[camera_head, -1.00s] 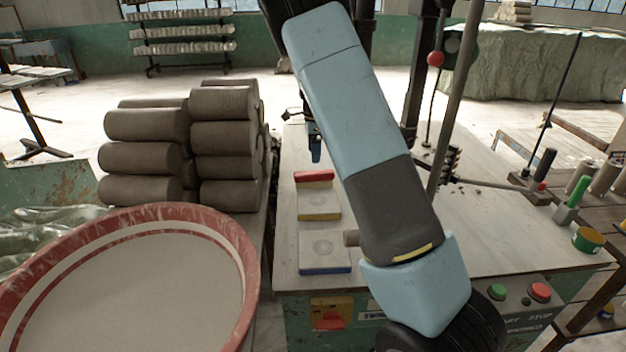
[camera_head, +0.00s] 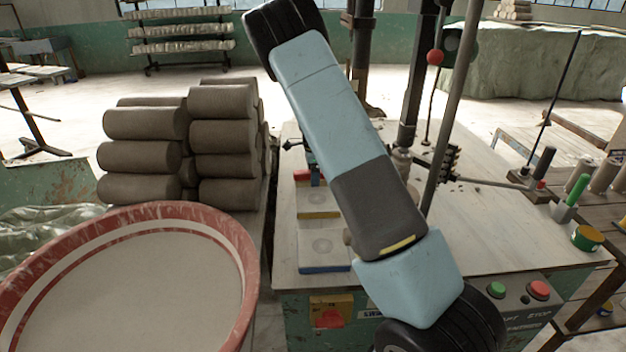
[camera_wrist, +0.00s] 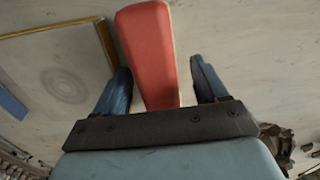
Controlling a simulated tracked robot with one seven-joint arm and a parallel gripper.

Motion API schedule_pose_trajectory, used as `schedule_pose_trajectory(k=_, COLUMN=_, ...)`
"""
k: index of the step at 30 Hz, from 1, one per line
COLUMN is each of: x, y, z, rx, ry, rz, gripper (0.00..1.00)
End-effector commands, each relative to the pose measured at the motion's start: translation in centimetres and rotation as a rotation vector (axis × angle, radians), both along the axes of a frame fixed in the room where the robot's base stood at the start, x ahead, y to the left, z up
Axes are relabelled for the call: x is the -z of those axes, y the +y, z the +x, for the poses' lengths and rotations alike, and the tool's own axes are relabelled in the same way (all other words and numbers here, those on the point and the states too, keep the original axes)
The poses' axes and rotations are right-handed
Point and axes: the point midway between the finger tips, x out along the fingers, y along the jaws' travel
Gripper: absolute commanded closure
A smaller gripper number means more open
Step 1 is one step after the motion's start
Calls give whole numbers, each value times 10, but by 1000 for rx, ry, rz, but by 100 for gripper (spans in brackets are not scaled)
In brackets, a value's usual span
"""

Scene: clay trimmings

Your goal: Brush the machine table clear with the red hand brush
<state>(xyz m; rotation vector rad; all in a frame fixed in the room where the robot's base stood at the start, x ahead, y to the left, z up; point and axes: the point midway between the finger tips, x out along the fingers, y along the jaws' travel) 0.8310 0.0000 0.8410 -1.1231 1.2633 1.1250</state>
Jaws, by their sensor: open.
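The red hand brush (camera_wrist: 149,45) lies on the machine table (camera_wrist: 230,40) in the wrist view, its red body pointing away from me. My gripper (camera_wrist: 160,85) is open, with one blue finger on each side of the brush and a gap at both sides. In the head view a small part of the red brush (camera_head: 302,176) shows at the table's left side, mostly behind my arm. The pale table (camera_head: 500,225) also shows there, with dark crumbs around the machine's column. My fingertips are largely hidden by the arm in the head view.
Flat square pads (camera_head: 318,247) with round marks lie just in front of the brush. Stacked clay rolls (camera_head: 145,125) and a large red-rimmed basin (camera_head: 125,207) stand at left. A slanted grey rod (camera_head: 450,120) rises behind my arm. Green and red buttons (camera_head: 538,290) sit at the front right.

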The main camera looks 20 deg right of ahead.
Motion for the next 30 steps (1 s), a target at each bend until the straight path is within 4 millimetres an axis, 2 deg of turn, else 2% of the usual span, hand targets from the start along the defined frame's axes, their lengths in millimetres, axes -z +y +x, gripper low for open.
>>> schedule_pose_trajectory(k=7, x=2, y=0, z=0, rx=0, ry=-1, rz=0, gripper=29)
schedule_pose_trajectory(k=26, x=2, y=-1, z=0, rx=1, ry=-1, rz=0, gripper=89)
schedule_pose_trajectory(k=30, x=2, y=-1, z=0, rx=2, ry=-1, rz=0, gripper=90)
